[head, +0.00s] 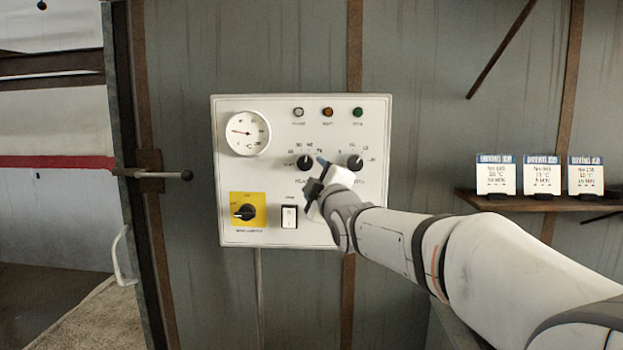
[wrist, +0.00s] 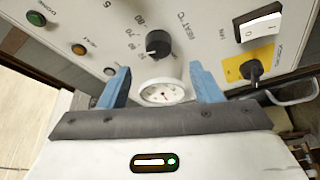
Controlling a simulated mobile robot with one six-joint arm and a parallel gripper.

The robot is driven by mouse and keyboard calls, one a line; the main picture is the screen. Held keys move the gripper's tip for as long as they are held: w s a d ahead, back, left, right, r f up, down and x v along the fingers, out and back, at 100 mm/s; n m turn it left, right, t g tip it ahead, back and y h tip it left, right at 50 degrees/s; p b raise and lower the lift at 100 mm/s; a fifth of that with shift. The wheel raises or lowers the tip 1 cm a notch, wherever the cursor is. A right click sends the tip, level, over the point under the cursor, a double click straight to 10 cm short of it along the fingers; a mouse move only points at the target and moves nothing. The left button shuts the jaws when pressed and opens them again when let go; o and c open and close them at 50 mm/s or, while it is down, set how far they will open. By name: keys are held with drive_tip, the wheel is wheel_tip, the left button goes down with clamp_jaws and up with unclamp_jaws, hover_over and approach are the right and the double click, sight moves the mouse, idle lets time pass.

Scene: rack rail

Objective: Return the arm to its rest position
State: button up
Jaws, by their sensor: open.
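My arm (head: 385,238) reaches in from the lower right to the front of a white control panel (head: 230,185) in the head view. My gripper (head: 314,180) is in front of the panel's lower middle, near the left black knob (head: 304,162). In the wrist view my gripper (wrist: 160,88) has its two blue fingers apart. Nothing shows held between them. The round gauge (wrist: 162,92) and a black knob (wrist: 158,44) appear beyond the fingers. I cannot tell whether a finger touches the panel.
The panel also carries a right black knob (head: 355,162), a yellow-backed switch (head: 246,211) and a white rocker switch (head: 289,216). A shelf (head: 540,203) with three cards (head: 541,175) is at right. A rod with a black end (head: 186,175) sticks out at left.

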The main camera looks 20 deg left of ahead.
drive_tip(key=shift+s+d, duration=0.2)
drive_tip(key=shift+s, duration=0.1)
drive_tip(key=s+d+f+m+g+h+p, duration=0.1)
drive_tip(key=s+d+f+m+g+h, duration=0.25)
drive_tip(key=d+f, duration=0.5)
drive_tip(key=s+d+f+m+g+h+p, duration=0.1)
drive_tip(key=s+d+f+m+h, duration=0.4)
drive_tip(key=d, duration=0.7)
drive_tip(key=s+d+f+m+g, duration=0.3)
drive_tip(key=s+d+f+m, duration=0.1)
drive_tip(key=s, duration=0.3)
drive_tip(key=s+d+f+m+g+h, duration=0.1)
drive_tip(key=s+d+f+m+g, duration=0.2)
drive_tip(key=s+d+f, duration=0.2)
drive_tip(key=s+d+f+m+g+h+p, duration=0.1)
drive_tip(key=s+d+f+m+g, duration=0.2)
drive_tip(key=s, duration=0.8)
wheel_tip(320, 180, down, 4)
drive_tip(key=shift+d+r+m, duration=0.1)
drive_tip(key=shift+d+m, duration=0.75)
drive_tip(key=shift+d, duration=0.35)
drive_tip(key=shift+h, duration=0.25)
drive_tip(key=shift+c, duration=0.5)
